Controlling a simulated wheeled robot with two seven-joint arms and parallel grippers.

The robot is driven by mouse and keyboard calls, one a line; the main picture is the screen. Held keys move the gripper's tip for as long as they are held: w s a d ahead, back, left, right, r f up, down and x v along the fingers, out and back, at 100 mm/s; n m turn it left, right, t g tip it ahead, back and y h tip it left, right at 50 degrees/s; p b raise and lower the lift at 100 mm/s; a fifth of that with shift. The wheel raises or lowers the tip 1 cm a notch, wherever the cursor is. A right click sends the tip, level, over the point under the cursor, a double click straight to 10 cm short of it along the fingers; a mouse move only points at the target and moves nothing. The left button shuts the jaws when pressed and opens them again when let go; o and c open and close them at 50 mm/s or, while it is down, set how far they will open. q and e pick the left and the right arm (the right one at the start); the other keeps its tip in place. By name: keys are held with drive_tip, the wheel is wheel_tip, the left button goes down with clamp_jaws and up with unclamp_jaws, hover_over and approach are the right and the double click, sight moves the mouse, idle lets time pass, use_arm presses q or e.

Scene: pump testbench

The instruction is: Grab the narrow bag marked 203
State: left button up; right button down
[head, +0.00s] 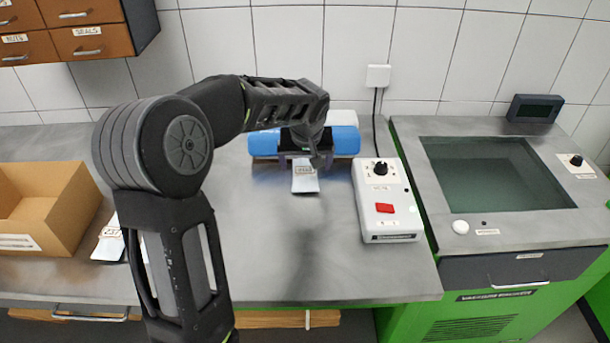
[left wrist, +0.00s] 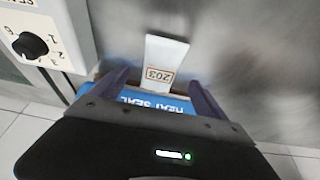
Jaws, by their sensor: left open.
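The narrow bag marked 203 (head: 305,182) is pale, with a small framed label. It lies on the steel bench in front of the blue heat sealer (head: 263,144). In the left wrist view the bag (left wrist: 164,54) sticks out from the sealer, with its label facing me. My left gripper (head: 305,161) is open above the sealer's front edge. In the left wrist view its two fingers (left wrist: 162,88) stand apart on either side of the bag's near end, with nothing visible between them gripped. My right gripper is not in view.
A white control box (head: 388,222) with a knob and red switch stands right of the bag. Another labelled bag (head: 108,243) lies at left, partly behind my arm, beside a cardboard box (head: 62,208). A vacuum chamber machine (head: 500,235) stands at right. The bench front middle is clear.

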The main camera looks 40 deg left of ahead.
sight(305, 173)
use_arm(q)
drive_tip(key=p+x, duration=0.1)
drive_tip(key=x, duration=0.4)
drive_tip(key=shift+w+a, duration=0.1)
drive_tip(key=shift+a, duration=0.05)
drive_tip(key=shift+f, duration=0.25)
idle(1.0)
drive_tip(key=shift+c, duration=0.2)
drive_tip(key=c, duration=1.6)
